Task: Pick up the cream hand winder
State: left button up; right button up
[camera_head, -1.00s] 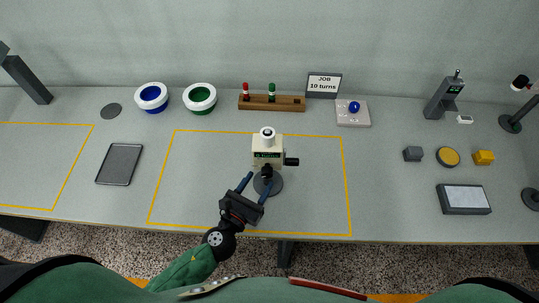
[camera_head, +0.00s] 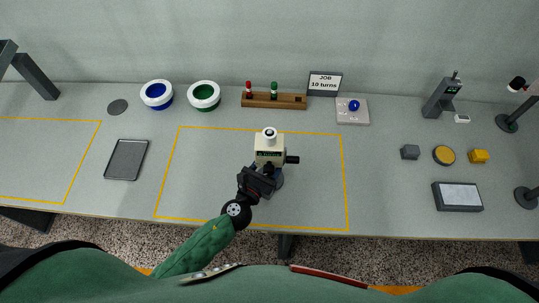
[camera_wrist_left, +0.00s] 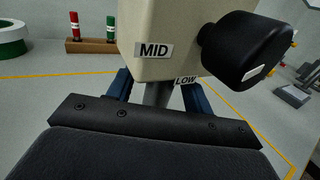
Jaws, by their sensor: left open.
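The cream hand winder (camera_head: 270,143) stands upright inside the middle yellow outline, with a small display and a black crank knob on its right. In the left wrist view its cream body (camera_wrist_left: 180,20) fills the top, with labels MID and LOW, above a grey post. My left gripper (camera_head: 265,174) is at the near side of the winder, low by its post and round base. In the left wrist view its blue fingers (camera_wrist_left: 158,95) are apart, one on each side of the post; contact cannot be told. My right gripper is not in view.
A wooden rack (camera_head: 273,101) with red and green spindles stands behind the winder, with a job sign (camera_head: 324,83). Blue (camera_head: 157,95) and green (camera_head: 204,96) rings and a dark tray (camera_head: 126,159) lie left. The outlined area around the winder is clear.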

pick_arm(q)
grip_shut()
jog(key=shift+r, duration=0.15)
